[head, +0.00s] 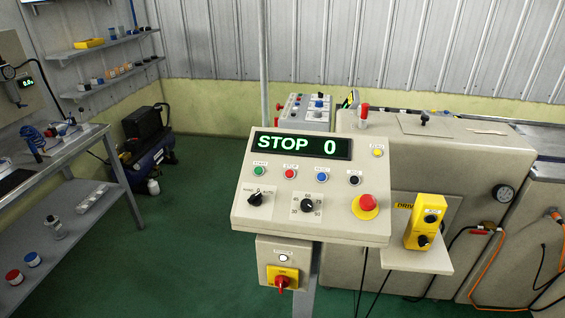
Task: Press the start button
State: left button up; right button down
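The control panel (312,215) stands tilted on a post in the middle of the head view. Its green start button (258,171) sits at the upper left of the panel face, under a small label. A red button (289,173), a blue button (322,177) and a black button (354,180) continue the row to its right. The display (301,145) above reads "STOP 0". Neither of my grippers shows in the head view.
A red emergency button (367,203) and two black knobs sit lower on the panel. A box with a red and yellow switch (282,281) hangs below. A yellow control box (425,222) stands at right. A workbench (75,146) is at left; green floor lies between.

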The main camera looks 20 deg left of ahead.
aim_at(259, 171)
jog(key=j+z, duration=0.4)
jog(key=j, duration=1.6)
